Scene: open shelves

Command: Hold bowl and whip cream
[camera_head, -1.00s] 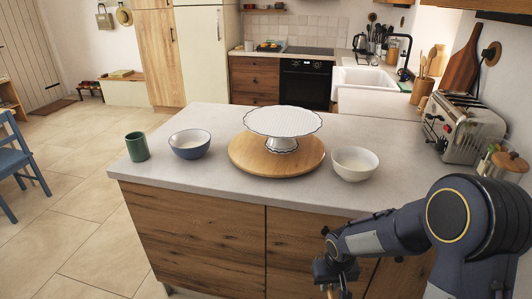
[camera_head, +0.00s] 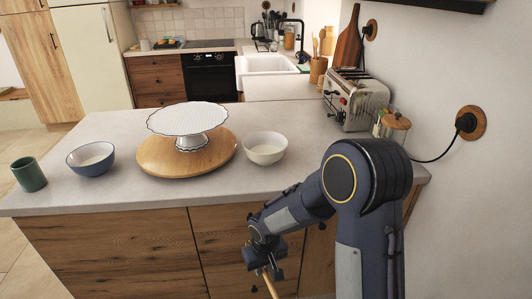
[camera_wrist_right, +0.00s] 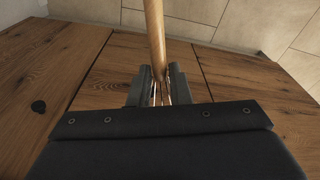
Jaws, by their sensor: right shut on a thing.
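A blue-grey bowl (camera_head: 91,158) with white contents stands at the left of the counter. A white bowl (camera_head: 265,148), also with pale contents, stands right of the cake stand. My right gripper (camera_head: 262,270) is below the counter top, in front of the wooden cabinet doors, apart from both bowls. It is shut on a wooden handle (camera_wrist_right: 154,35), which also shows in the head view (camera_head: 270,285). In the right wrist view wires show between the fingers, so it looks like a whisk; its head is mostly hidden. My left gripper is not in view.
A white cake stand (camera_head: 188,119) stands on a round wooden board (camera_head: 160,163) between the bowls. A green mug (camera_head: 29,175) is at far left. A toaster (camera_head: 353,101) and a lidded jar (camera_head: 392,127) stand at right. The counter's front edge (camera_head: 150,207) lies above my gripper.

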